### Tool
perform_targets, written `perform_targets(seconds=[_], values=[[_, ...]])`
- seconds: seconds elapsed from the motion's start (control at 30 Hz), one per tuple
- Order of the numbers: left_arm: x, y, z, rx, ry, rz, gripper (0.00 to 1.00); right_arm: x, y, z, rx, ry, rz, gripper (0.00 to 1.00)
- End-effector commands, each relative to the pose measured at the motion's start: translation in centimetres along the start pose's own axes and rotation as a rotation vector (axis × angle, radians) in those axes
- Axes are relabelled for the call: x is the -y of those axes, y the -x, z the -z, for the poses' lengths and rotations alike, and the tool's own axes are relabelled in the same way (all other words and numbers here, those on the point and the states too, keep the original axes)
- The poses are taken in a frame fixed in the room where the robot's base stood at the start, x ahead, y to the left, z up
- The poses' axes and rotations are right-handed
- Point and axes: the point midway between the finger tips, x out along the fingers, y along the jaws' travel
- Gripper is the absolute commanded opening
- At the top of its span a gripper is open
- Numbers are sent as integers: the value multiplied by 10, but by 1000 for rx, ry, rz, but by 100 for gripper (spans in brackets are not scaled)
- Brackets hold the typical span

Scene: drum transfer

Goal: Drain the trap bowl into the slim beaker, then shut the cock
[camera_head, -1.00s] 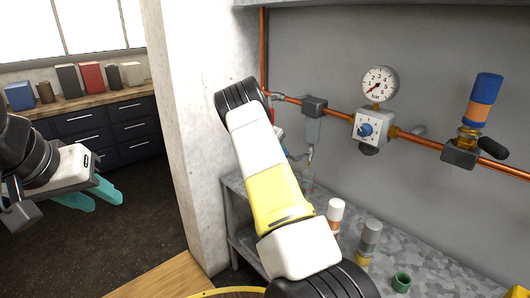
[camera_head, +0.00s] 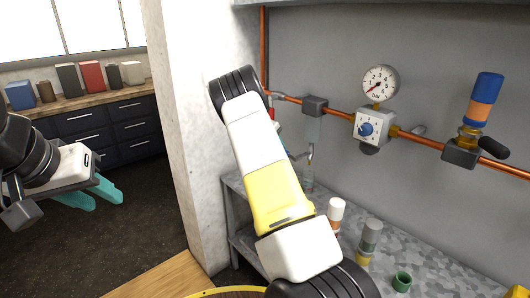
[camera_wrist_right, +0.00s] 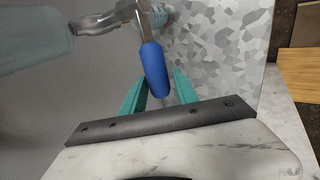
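The trap bowl (camera_head: 314,129) hangs under a dark grey block on the copper pipe, with a metal cock (camera_head: 310,152) below it. The slim beaker (camera_head: 308,178) stands on the shelf below the cock and looks clear and narrow. In the right wrist view the cock's blue handle (camera_wrist_right: 154,68) lies between the teal fingers of my right gripper (camera_wrist_right: 160,78), which look open with a small gap on the right. My left gripper (camera_head: 98,194) is open and empty, away at the left.
A pressure gauge (camera_head: 379,83), a regulator (camera_head: 370,127) and a blue-orange canister (camera_head: 484,99) sit along the pipe. A concrete pillar (camera_head: 190,110) stands left of my right arm.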

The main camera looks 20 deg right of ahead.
Motion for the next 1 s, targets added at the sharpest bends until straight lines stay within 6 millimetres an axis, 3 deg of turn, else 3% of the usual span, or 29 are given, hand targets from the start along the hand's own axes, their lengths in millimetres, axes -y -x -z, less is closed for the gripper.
perform_targets(seconds=[0.1, 0.27, 0.83, 1.0], values=[[0, 0, 0, 0, 0, 0, 36, 0, 21, 0, -2, 0, -1, 36], [0, 0, 0, 0, 0, 0, 36, 0, 35, 0, 0, 1, 0, 36], [0, 0, 0, 0, 0, 0, 36, -1, 43, -4, -5, -17, 14, 36], [0, 0, 0, 0, 0, 0, 36, -4, 79, -29, -45, -119, 106, 36]])
